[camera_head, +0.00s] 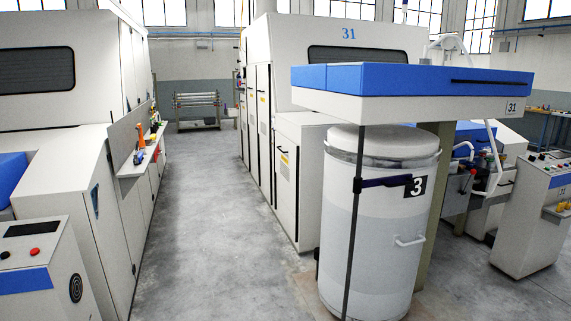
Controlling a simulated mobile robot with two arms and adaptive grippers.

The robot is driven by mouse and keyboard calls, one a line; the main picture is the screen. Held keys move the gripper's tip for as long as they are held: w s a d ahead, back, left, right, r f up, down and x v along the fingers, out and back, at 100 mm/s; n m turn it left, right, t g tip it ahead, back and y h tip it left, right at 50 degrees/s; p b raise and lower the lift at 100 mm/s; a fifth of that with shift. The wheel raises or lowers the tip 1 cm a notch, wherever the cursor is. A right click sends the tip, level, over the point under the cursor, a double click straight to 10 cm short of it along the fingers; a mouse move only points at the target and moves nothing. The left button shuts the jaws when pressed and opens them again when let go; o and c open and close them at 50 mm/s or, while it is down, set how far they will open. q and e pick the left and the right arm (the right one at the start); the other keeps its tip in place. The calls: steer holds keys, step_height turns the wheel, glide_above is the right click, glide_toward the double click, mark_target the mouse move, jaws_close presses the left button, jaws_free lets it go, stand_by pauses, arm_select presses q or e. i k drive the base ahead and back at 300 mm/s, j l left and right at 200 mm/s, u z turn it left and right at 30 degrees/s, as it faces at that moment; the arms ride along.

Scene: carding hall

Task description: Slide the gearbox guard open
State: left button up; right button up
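I cannot pick out the gearbox guard for certain. A large white carding machine (258,85) marked 31 stands at the centre, with tall side panels facing the aisle. A lower white cabinet (300,175) with a small yellow label and a dark handle adjoins its near end. At the left, another white machine (60,165) has closed side panels along the aisle. Whether any of these panels is the guard cannot be told from here. Neither of my grippers is in view.
A tall white can (372,260) marked 3 stands at right front under a blue-topped overhang (400,82). Control pedestals stand at far left (45,265) and far right (530,215). A shelf (140,160) with small items juts from the left machine. The grey aisle floor (200,200) is clear.

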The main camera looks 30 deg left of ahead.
mark_target(284, 149)
steer(key=i+j+u, duration=0.6)
steer(key=i+j, duration=0.15)
steer(key=i+j+u, duration=0.25)
steer(key=i, duration=0.25)
steer(key=i+j+u, duration=0.15)
steer(key=i+u, duration=0.15)
steer(key=i, duration=0.15)
steer(key=i+u, duration=0.3)
steer(key=i, duration=1.9)
